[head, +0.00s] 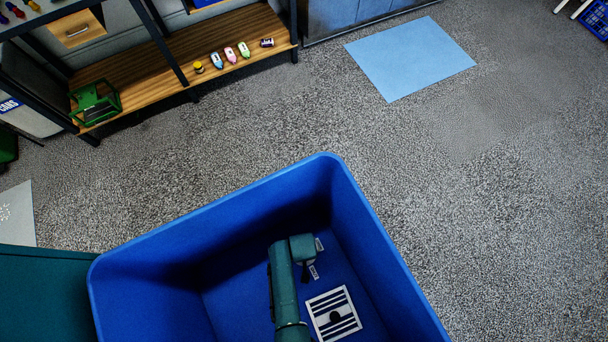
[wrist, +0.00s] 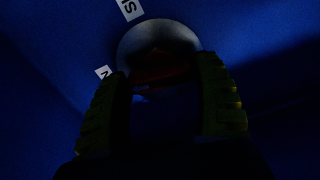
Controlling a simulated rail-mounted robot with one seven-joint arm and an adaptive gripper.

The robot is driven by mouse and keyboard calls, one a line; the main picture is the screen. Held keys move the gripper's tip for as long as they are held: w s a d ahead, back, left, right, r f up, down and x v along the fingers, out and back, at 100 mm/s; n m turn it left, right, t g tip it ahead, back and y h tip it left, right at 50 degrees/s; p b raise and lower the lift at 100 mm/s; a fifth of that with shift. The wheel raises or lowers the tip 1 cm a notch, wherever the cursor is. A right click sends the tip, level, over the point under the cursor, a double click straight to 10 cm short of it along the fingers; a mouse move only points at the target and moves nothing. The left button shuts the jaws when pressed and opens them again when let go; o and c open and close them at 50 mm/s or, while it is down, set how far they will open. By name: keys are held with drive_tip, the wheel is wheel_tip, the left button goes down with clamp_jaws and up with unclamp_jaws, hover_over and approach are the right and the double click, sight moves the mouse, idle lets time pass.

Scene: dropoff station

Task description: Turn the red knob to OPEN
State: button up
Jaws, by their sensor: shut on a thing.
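In the wrist view, the red knob (wrist: 162,74) shows as a dim dark-red bar on a round grey plate (wrist: 150,36). My gripper (wrist: 166,84) has its two dark ribbed fingers on either side of the knob and is shut on it. Deep shadow hides the exact contact and the knob's ends. A white label (wrist: 131,9) with the letters "SI" partly cut off is above the plate. Another white label (wrist: 103,73), partly covered, is to its left. In the head view, my arm hides the knob.
My arm reaches down into a large blue bin (head: 330,170) with high walls. A white panel with dark stripes (head: 318,301) is on a bin surface, right of my arm. A wooden shelf (head: 140,65) with small items stands at the back left. The grey floor is open right of the bin.

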drive_tip(key=shift+n, duration=0.6)
drive_tip(key=o, duration=1.2)
wheel_tip(320, 180, up, 12)
drive_tip(key=shift+r, duration=0.1)
wheel_tip(320, 180, up, 16)
drive_tip(key=p, duration=1.9)
